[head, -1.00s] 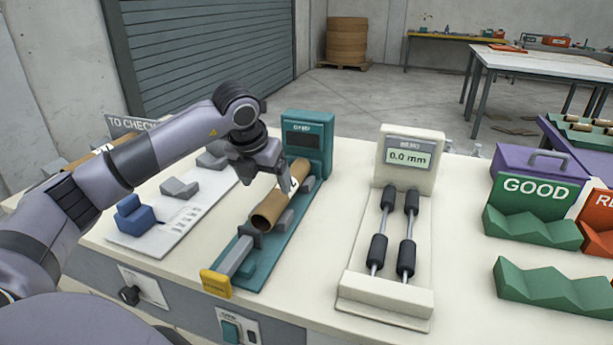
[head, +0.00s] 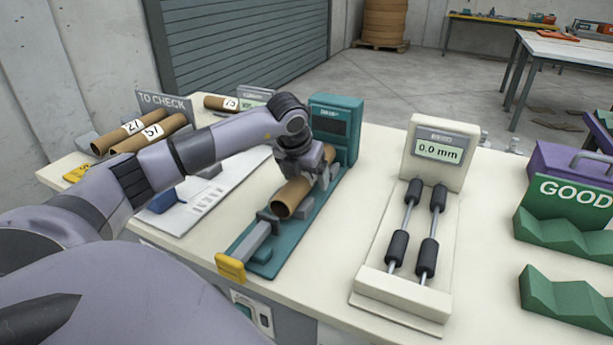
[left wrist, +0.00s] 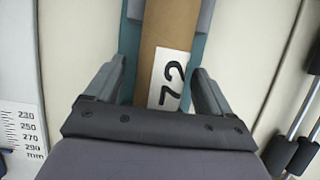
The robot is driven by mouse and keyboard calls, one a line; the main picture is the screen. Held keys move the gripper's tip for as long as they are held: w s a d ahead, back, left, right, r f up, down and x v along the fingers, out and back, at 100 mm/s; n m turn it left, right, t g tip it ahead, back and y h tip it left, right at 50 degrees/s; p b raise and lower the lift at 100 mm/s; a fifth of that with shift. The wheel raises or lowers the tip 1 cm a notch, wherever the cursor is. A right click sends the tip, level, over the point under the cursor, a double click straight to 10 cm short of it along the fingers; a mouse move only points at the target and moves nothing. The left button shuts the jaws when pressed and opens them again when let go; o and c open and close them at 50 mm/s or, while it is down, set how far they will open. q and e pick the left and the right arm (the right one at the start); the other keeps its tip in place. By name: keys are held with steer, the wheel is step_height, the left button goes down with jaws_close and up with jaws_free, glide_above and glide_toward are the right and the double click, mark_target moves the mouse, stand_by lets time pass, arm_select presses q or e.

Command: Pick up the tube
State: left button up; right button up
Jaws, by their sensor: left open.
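A brown cardboard tube (head: 292,196) lies on the teal measuring fixture (head: 262,265), in front of its upright teal display box. In the left wrist view the tube (left wrist: 160,45) carries a white label with a handwritten number that looks like 27 or 72. My left gripper (head: 318,180) is over the tube's far part, pointing down. In the left wrist view its two fingers (left wrist: 158,90) stand apart, one on each side of the tube, with gaps showing. It is open. Part of the tube is hidden under the gripper in the head view. My right gripper is not in view.
More labelled tubes (head: 150,132) lie by the TO CHECK sign (head: 165,103) at left, behind my arm. A roller gauge (head: 438,150) reading 0.0 mm stands right of the fixture. Green GOOD racks (head: 565,225) are at the right. Bare tabletop separates them.

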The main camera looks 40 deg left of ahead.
arm_select(q)
steer(key=c, duration=1.1)
steer(key=shift+r, duration=0.15)
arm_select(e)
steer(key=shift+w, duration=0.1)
